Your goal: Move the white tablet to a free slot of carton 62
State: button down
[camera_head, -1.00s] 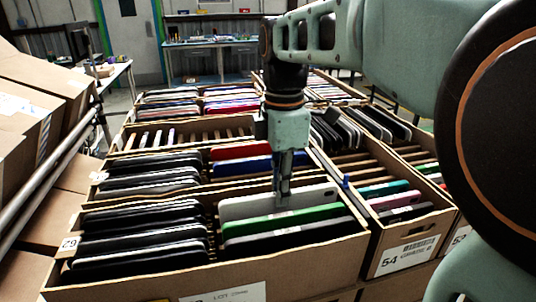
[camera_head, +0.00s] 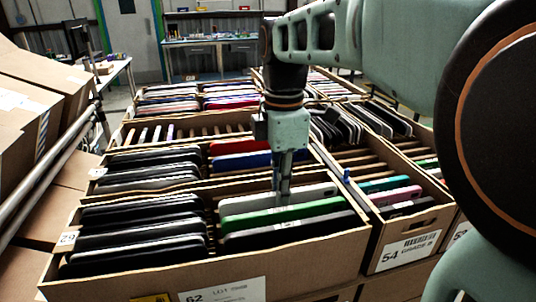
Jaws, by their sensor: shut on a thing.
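The white tablet (camera_head: 243,204) stands on edge in the right-hand column of carton 62 (camera_head: 310,262), the nearest carton. My gripper (camera_head: 282,199) points down from above and is shut on its upper edge. A green tablet (camera_head: 262,216) stands just in front of the white one, with a black tablet (camera_head: 262,237) in front of that. The lower part of the white tablet is hidden behind the green one, so I cannot tell whether it touches the carton floor.
Several black tablets (camera_head: 140,230) fill the left column of carton 62. Behind stands a carton with a blue tablet (camera_head: 240,160) and a red one (camera_head: 228,146). Carton 54 (camera_head: 405,250) is at the right. Stacked cardboard boxes (camera_head: 45,90) and a rail (camera_head: 50,168) border the left.

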jog(key=shift+f, duration=0.25)
dwell(0.3)
dwell(0.4)
jog(key=c, duration=1.9)
grip_release()
notch_tip(320, 180, up, 12)
jog(key=shift+r, duration=0.1)
notch_tip(320, 180, up, 7)
jog(key=p, duration=0.7)
